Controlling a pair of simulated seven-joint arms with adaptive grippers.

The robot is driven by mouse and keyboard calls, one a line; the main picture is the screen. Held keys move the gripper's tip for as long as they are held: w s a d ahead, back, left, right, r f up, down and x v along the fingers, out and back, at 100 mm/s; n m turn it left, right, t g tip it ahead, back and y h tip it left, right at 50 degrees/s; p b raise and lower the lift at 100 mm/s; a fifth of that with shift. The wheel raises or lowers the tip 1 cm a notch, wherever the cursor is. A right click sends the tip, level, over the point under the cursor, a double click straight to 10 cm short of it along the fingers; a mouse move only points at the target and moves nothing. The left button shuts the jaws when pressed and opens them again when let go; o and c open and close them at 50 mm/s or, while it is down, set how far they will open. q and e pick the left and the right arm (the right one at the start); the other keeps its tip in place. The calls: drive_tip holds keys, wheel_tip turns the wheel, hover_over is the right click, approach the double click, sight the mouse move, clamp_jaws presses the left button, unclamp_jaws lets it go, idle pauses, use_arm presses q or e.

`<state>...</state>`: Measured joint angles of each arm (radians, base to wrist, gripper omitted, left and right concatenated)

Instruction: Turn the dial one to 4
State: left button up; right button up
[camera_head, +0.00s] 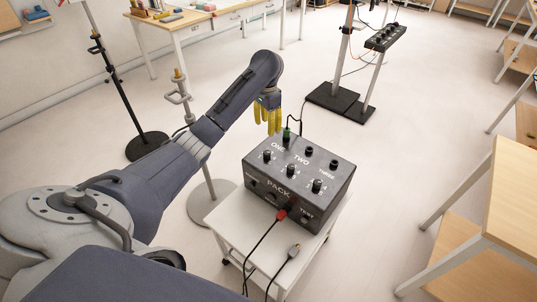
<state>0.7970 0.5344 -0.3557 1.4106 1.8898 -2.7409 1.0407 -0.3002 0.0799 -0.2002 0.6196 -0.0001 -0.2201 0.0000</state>
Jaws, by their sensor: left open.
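My left gripper (268,125), with yellow fingers, hangs just behind the box's back left edge, apart from the dials. It is open and appears empty. My right gripper is not in view.
A green plug with a cable (287,134) stands at the box's back edge. A red plug (282,214) sits in the front, with cables hanging down. The white cart (232,232) has little free top. A wooden shelf (512,195) stands at right.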

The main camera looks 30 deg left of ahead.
sight(267, 152)
use_arm(q)
wheel_tip(267, 152, down, 16)
drive_tip(key=shift+r, duration=0.2)
idle(0.6)
drive_tip(key=shift+c, duration=0.4)
clamp_jaws()
